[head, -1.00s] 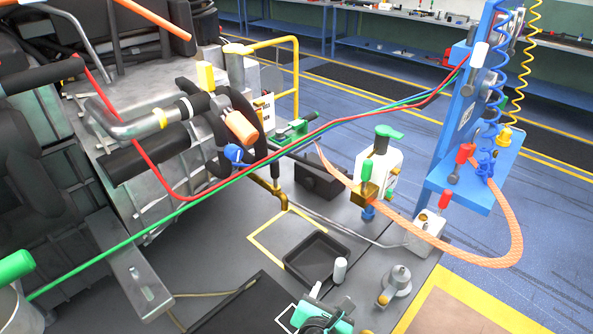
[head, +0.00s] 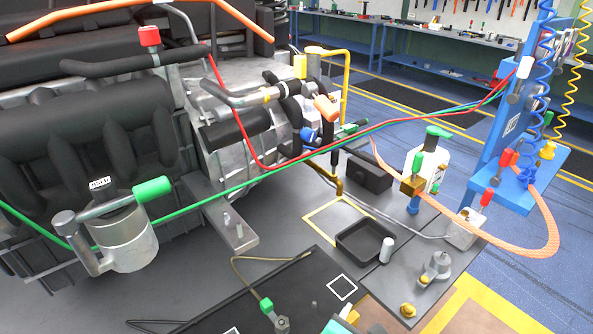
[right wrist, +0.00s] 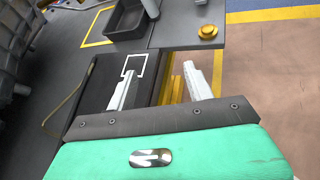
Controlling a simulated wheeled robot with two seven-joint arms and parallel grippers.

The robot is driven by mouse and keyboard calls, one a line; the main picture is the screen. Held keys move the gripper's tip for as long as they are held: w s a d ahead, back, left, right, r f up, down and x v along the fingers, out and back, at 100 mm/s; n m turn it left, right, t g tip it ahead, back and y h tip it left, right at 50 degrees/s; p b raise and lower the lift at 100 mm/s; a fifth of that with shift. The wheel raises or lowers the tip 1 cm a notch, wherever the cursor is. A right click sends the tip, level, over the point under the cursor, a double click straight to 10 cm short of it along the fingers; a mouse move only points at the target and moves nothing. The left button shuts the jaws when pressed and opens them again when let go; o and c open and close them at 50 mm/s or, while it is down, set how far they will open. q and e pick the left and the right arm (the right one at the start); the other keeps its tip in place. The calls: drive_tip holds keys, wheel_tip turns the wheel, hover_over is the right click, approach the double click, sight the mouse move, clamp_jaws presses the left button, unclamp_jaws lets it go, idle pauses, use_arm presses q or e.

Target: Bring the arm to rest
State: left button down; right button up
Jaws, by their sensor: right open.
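My right gripper shows in the right wrist view (right wrist: 160,84), its two pale fingers apart with nothing between them. It is over the near edge of the black mat (right wrist: 84,95) and the floor beyond. My left gripper is in neither view.
A black tray (head: 345,252), a white valve unit (head: 430,165) and a brass knob (head: 408,310) stand on the grey deck. A canister with a green handle (head: 152,189) stands left, by the engine. Red, green and blue hoses cross to a blue post (head: 500,130).

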drive_tip(key=s+d+f+m+g+y, duration=0.4)
drive_tip(key=s+m, duration=0.4)
drive_tip(key=m, duration=0.5)
drive_tip(key=s+d+f+m+g+y, duration=0.2)
drive_tip(key=s+d+f+m+g, duration=0.35)
drive_tip(key=m, duration=0.75)
drive_tip(key=s+f, duration=0.3)
drive_tip(key=f, duration=2.8)
drive_tip(key=s+d+f, duration=0.2)
drive_tip(key=s+f, duration=0.7)
drive_tip(key=s+d+f, duration=0.1)
drive_tip(key=s+f, duration=0.8)
drive_tip(key=shift+s+d+n+g, duration=0.35)
drive_tip(key=shift+s+d+n, duration=0.05)
